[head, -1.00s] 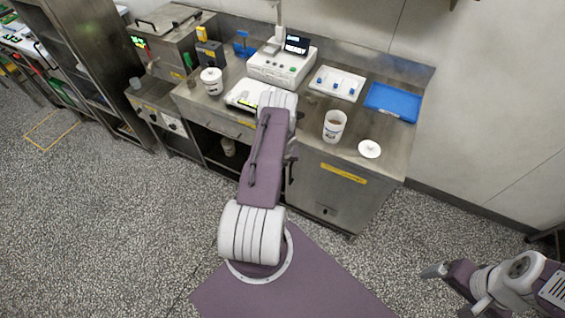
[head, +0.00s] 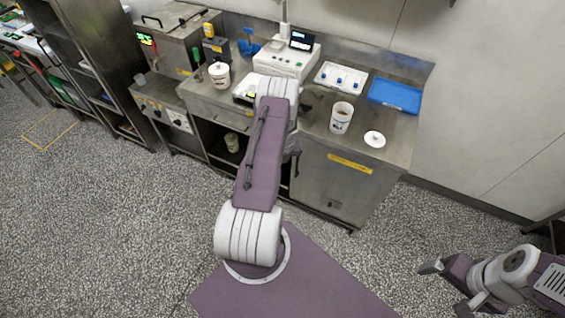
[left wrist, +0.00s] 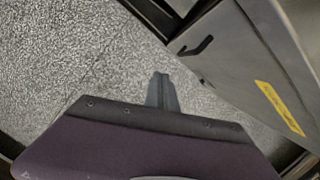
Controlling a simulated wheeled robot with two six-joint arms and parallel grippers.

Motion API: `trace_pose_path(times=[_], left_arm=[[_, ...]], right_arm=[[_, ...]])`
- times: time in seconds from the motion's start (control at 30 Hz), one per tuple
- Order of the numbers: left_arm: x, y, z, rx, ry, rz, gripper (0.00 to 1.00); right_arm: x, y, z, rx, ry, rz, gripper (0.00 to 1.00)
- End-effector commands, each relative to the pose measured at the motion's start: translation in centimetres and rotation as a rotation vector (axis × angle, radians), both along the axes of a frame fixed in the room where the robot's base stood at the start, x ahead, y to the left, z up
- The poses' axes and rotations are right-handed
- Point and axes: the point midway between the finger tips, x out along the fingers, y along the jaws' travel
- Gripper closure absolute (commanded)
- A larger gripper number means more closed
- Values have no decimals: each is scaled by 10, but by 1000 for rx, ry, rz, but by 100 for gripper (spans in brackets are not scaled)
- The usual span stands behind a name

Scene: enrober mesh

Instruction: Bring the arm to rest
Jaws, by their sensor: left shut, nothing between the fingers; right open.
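My left arm (head: 262,150) reaches from the bottom middle of the head view up to the front of the steel counter (head: 345,165). Its gripper is mostly hidden behind the arm there. In the left wrist view my left gripper (left wrist: 162,88) is shut and empty, over the speckled floor. A grey cabinet front with a yellow label (left wrist: 279,107) is to its right. My right gripper (head: 446,288) is at the lower right of the head view, open and empty, over bare floor, well away from the counter.
On the counter stand an open white tub (head: 341,118), a white lid (head: 375,139), a blue tray (head: 395,95), a white tray with blue-topped items (head: 341,76), a lidded tub (head: 219,75) and a white instrument (head: 287,60). The floor (head: 100,220) at left is clear.

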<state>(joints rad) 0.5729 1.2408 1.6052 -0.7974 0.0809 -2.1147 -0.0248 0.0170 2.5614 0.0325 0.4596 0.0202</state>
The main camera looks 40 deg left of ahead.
Motion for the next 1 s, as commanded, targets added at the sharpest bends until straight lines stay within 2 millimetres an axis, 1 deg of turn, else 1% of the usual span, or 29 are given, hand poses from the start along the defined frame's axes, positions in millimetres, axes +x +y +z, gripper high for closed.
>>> trace_pose_path(times=[0.03,0.07,0.1,0.2,0.3,0.4,0.77,0.83,0.87,0.93,0.97,1.0], left_arm=[[-2,-1,13,1,-2,-1,100],[-4,-1,19,1,-2,-1,100],[-6,-2,29,1,-2,-1,100],[-11,-3,47,0,-1,-1,100],[-14,-4,58,0,-1,0,100],[-16,-5,62,-1,1,0,100],[-16,-6,61,0,0,-3,100],[-6,-13,63,6,-9,-29,100],[4,-16,70,16,-25,-46,100],[36,-27,98,51,-86,-103,100],[51,-38,116,68,-118,-137,100],[68,-58,142,82,-163,-175,100]], right_arm=[[0,0,2,0,0,0,9],[0,0,2,0,0,0,9],[0,0,6,0,0,0,9],[1,0,11,0,-1,0,9],[0,0,15,0,0,0,9],[0,0,16,0,0,0,9],[0,0,15,0,0,0,9],[0,0,12,0,0,0,9],[0,0,10,0,0,0,9],[0,0,5,0,0,0,9],[0,0,2,0,0,0,9],[1,0,-3,0,0,0,9]])
